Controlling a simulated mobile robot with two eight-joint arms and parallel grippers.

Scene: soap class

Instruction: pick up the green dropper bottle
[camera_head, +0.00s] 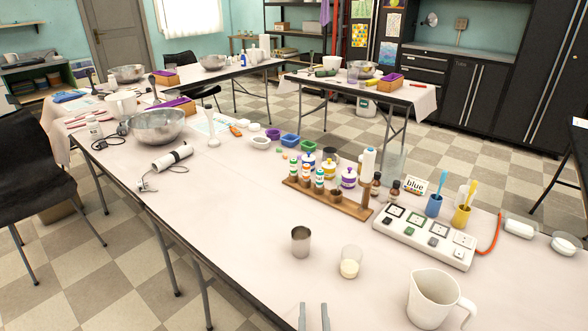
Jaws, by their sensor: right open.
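Several small dropper bottles with white caps stand in a wooden rack (345,205) on the near table. The leftmost one (293,167) has a green label; another at the right end of that row (319,180) also looks greenish, and an orange one (306,176) stands between them. They are too small to tell for certain which is the green dropper bottle. My right gripper (313,316) shows at the bottom edge, its two fingers apart and empty, well in front of the rack. My left gripper is not in view.
A metal cup (300,241), a glass with pale contents (350,262) and a white pitcher (433,298) stand between the gripper and the rack or to its right. The table's left front is clear.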

